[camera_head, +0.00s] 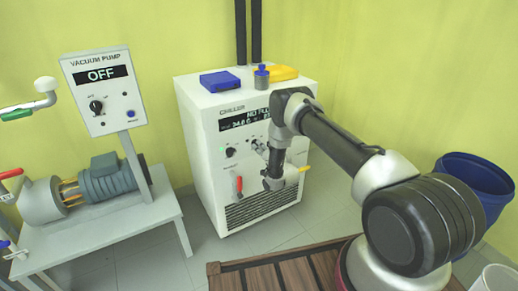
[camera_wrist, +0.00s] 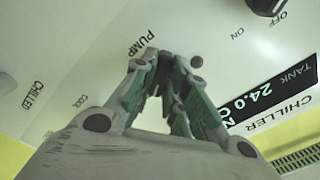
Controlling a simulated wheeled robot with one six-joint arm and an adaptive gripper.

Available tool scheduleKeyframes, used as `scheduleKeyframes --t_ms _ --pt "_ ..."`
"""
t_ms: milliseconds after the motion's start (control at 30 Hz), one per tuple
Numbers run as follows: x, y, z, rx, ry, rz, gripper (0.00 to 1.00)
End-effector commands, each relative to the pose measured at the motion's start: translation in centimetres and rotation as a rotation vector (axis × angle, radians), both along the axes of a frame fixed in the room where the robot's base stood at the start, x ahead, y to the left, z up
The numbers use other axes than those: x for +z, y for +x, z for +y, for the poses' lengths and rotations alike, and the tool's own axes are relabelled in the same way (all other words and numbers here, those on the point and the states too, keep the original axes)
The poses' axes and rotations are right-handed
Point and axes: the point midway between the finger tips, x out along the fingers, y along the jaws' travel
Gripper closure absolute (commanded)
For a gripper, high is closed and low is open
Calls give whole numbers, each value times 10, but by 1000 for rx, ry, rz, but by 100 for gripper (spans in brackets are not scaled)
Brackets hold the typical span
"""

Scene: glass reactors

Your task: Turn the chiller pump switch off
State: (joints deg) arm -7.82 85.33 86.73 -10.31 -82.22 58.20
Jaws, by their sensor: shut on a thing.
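The chiller (camera_head: 205,150) is a white cabinet with a dark display and a front control panel. My gripper (camera_head: 258,147) is at that panel, right of a dark round knob, below the display. In the wrist view my gripper (camera_wrist: 168,72) has its grey and green fingers closed together beside the PUMP label (camera_wrist: 142,45). The fingers are shut on the pump switch, which they almost wholly hide; its angle cannot be read. A dark knob (camera_wrist: 265,5) near ON and OFF labels is at the top right. The display (camera_wrist: 270,95) reads 24.0 C.
A red-handled valve (camera_head: 238,185) and a yellow handle (camera_head: 304,168) stick out below the panel. A blue box (camera_head: 220,81), a bottle (camera_head: 261,77) and a yellow item (camera_head: 284,73) stand on top. The vacuum pump panel (camera_head: 102,92) is left; a blue bin (camera_head: 480,175) is right.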

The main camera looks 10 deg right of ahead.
Motion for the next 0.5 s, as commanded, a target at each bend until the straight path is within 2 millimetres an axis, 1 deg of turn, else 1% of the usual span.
scheduleKeyframes --t_ms 167,500 --pt "0 0 0 -1 -98 -31 100" --pt "-1 0 -1 -1 -393 -127 100"
